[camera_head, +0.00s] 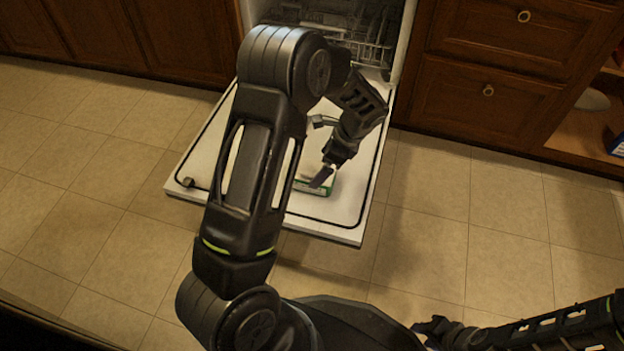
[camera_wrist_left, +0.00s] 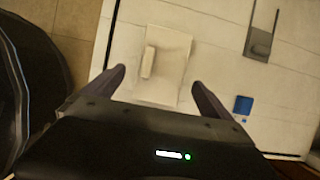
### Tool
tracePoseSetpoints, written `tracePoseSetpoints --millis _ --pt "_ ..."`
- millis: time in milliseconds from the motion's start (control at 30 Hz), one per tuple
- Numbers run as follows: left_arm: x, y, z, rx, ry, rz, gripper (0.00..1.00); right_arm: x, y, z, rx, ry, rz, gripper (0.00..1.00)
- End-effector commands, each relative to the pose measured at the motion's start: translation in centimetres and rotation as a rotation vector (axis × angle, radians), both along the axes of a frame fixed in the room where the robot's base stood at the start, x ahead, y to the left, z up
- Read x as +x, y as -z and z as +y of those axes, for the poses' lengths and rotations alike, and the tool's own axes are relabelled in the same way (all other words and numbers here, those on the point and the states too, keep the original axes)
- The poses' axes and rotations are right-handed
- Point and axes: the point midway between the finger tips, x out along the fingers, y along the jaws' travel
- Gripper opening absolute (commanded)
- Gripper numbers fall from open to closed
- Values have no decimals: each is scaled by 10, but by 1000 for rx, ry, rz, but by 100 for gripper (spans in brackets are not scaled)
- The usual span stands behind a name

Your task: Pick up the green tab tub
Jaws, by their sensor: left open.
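The green tab tub (camera_head: 328,190) lies on the inner face of the lowered dishwasher door, a pale top with a green side showing. My left gripper (camera_head: 326,172) is over it and hides part of it. In the left wrist view my left gripper (camera_wrist_left: 158,78) is open, with a pale boxy shape (camera_wrist_left: 172,70) just beyond and between its fingertips. It looks like the tub from above, but no green shows there. I cannot tell whether the fingers touch it. My right gripper (camera_head: 436,328) is low at the right, far from the tub, its jaws unclear.
The open dishwasher door (camera_head: 349,222) has a dark seal line and lies low over the tiled floor (camera_head: 425,235). A dish rack (camera_head: 355,40) is inside the dishwasher. Wooden drawers (camera_head: 485,90) stand at the right. A blue square (camera_wrist_left: 243,105) shows in the left wrist view.

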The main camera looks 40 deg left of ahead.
Motion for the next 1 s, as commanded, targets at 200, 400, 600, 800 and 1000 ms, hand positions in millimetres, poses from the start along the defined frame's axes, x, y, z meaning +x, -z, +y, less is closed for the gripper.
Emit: tracePoseSetpoints --millis 200,400,600,800,1000 --pt "-3 19 7 -1 -1 2 96 2 10 0 1 2 -3 36" --pt "-3 18 7 0 0 1 96 2 9 0 1 2 -3 36" --pt "-4 31 12 0 -2 1 96 3 19 0 2 3 -3 36" --pt "-8 59 25 0 -3 3 96 6 36 -1 5 5 -6 36" --pt "-9 66 29 0 -2 1 96 7 38 -1 6 5 -6 36"
